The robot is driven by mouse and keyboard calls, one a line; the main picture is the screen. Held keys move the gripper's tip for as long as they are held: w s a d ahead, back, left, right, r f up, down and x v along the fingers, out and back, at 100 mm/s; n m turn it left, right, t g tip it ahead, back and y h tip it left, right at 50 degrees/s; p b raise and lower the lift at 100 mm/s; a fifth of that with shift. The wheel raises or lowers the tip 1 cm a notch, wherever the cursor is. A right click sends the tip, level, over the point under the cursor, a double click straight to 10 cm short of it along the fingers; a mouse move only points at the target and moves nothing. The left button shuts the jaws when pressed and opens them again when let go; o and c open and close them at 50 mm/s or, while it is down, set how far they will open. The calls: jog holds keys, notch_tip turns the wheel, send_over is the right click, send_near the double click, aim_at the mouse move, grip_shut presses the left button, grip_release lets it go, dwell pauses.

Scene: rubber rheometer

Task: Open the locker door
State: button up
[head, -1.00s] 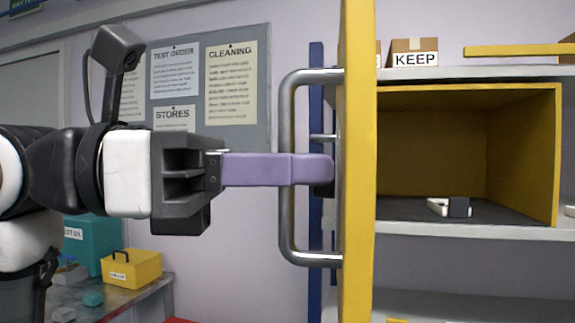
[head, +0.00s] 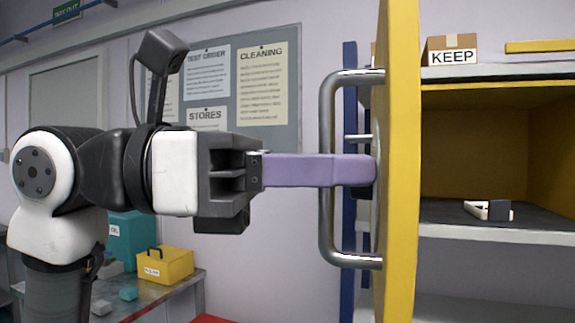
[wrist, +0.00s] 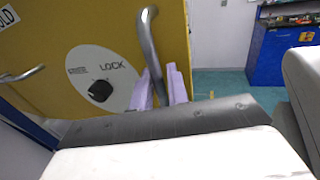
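The yellow locker door (head: 400,160) stands swung open, seen nearly edge-on in the head view. Its steel bar handle (head: 327,200) is on the left face. My gripper (head: 368,170) reaches it from the left, its purple fingers across the upright bar. In the wrist view the fingers (wrist: 163,88) sit on both sides of the bar (wrist: 147,35), closed around it. The door's face (wrist: 95,35) carries a LOCK dial (wrist: 100,91). The locker's yellow interior (head: 475,150) is visible to the right of the door.
A small white and dark item (head: 488,210) lies on the locker's floor. A KEEP box (head: 452,50) stands on the shelf above. A bench with a yellow case (head: 165,266) is at lower left. A blue cabinet (wrist: 284,55) stands beyond the door in the wrist view.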

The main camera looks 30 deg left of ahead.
jog(key=shift+s+a, duration=0.1)
jog(key=b+v, duration=0.2)
jog(key=v, duration=1.1)
jog(key=shift+a, duration=0.25)
jog(key=shift+s+f, duration=0.1)
